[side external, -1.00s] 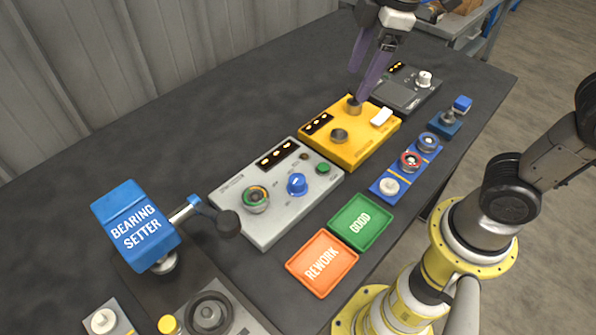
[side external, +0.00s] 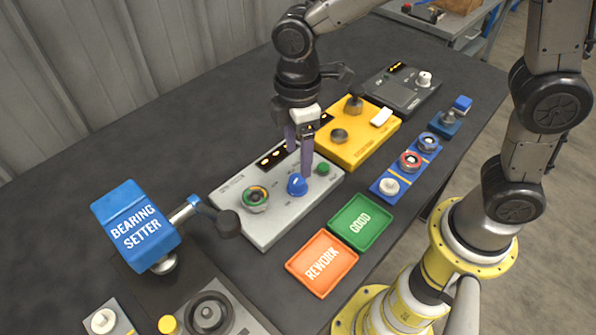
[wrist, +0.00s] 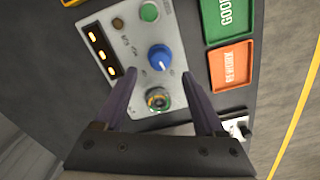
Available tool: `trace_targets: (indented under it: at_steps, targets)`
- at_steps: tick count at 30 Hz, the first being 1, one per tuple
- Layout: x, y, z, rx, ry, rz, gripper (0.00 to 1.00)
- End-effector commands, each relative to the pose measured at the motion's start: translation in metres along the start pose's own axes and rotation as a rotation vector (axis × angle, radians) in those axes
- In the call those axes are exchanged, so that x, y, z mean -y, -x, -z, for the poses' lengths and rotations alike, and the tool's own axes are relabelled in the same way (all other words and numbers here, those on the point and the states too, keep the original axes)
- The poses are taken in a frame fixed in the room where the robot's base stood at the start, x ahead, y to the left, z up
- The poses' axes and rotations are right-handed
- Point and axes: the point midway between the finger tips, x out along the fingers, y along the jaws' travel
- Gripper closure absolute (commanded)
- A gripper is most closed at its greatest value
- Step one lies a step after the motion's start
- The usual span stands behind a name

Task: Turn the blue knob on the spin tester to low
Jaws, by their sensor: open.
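The blue knob (side external: 297,186) stands on the light grey spin tester (side external: 262,222), right of a dial with a green and yellow ring (side external: 256,198). My gripper (side external: 298,160) is open and empty above the tester, its purple fingers pointing down close to the knob. In the side view the fingertips overlap the area just behind and above the knob; contact cannot be told. In the wrist view the blue knob (wrist: 160,57) lies ahead of and between the open fingers, with a white pointer mark toward the ringed dial (wrist: 158,99). The knob's setting label is too small to read.
A green button (side external: 323,168) sits beside the knob. The yellow box (side external: 362,150) stands right of the tester. Green GOOD (side external: 360,222) and orange REWORK (side external: 322,264) trays lie in front. The blue bearing setter's handle ball (side external: 229,224) reaches near the tester's left end.

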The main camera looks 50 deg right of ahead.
Motion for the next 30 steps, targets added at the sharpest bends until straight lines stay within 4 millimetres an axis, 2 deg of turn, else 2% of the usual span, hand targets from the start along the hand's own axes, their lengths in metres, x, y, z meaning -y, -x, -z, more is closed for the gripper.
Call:
trace_targets:
  at_steps: [3,9,15,23,30]
  targets:
    - [0.001,-0.024,-0.001,0.004,-0.001,0.003,0.29]
    - [0.000,-0.051,0.000,0.001,-0.001,0.000,0.29]
    - [0.000,-0.062,-0.001,0.000,-0.001,0.000,0.29]
    - [0.000,-0.062,0.000,-0.001,-0.001,-0.001,0.29]
    - [0.000,-0.062,0.000,-0.001,-0.001,-0.001,0.70]
